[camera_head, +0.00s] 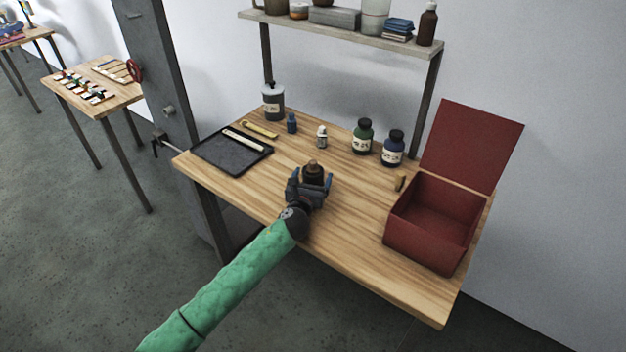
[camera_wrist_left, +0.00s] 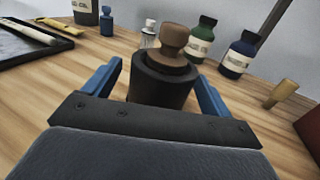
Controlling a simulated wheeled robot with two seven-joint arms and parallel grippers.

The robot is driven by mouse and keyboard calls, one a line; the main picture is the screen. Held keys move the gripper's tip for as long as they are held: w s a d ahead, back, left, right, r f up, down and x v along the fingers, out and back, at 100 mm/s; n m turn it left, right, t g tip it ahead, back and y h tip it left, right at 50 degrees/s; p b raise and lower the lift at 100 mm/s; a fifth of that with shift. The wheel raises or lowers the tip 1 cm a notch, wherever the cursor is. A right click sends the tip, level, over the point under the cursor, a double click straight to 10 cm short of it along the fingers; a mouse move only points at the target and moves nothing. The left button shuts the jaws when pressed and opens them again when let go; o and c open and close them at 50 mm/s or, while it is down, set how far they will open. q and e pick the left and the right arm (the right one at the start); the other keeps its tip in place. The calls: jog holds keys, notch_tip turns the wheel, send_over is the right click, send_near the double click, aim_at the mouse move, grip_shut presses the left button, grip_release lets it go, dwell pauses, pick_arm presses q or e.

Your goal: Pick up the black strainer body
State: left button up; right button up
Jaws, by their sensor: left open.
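The black strainer body (camera_head: 314,178) stands upright on the wooden table, near the middle. It is a dark cylinder with a brown wooden knob (camera_head: 313,165) on top. It also shows in the left wrist view (camera_wrist_left: 160,84), between the blue fingers, with its lower part hidden behind the gripper's black bar. My left gripper (camera_head: 311,188) is open, with one finger on each side of the body. In the left wrist view gaps show between the fingers and the body. My right gripper is in neither view.
A red open box (camera_head: 428,240) stands at the table's right end. A dark tray (camera_head: 222,160) with tools lies at the left. The front table surface is clear.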

pick_arm(q)
jog(key=shift+x, duration=0.9)
jog(key=shift+w+f+p, duration=0.1)
jog(key=shift+w+p, duration=0.2)
jog(key=shift+w, duration=0.05)
jog(key=shift+d, duration=0.1)
jog(key=c, duration=1.2)
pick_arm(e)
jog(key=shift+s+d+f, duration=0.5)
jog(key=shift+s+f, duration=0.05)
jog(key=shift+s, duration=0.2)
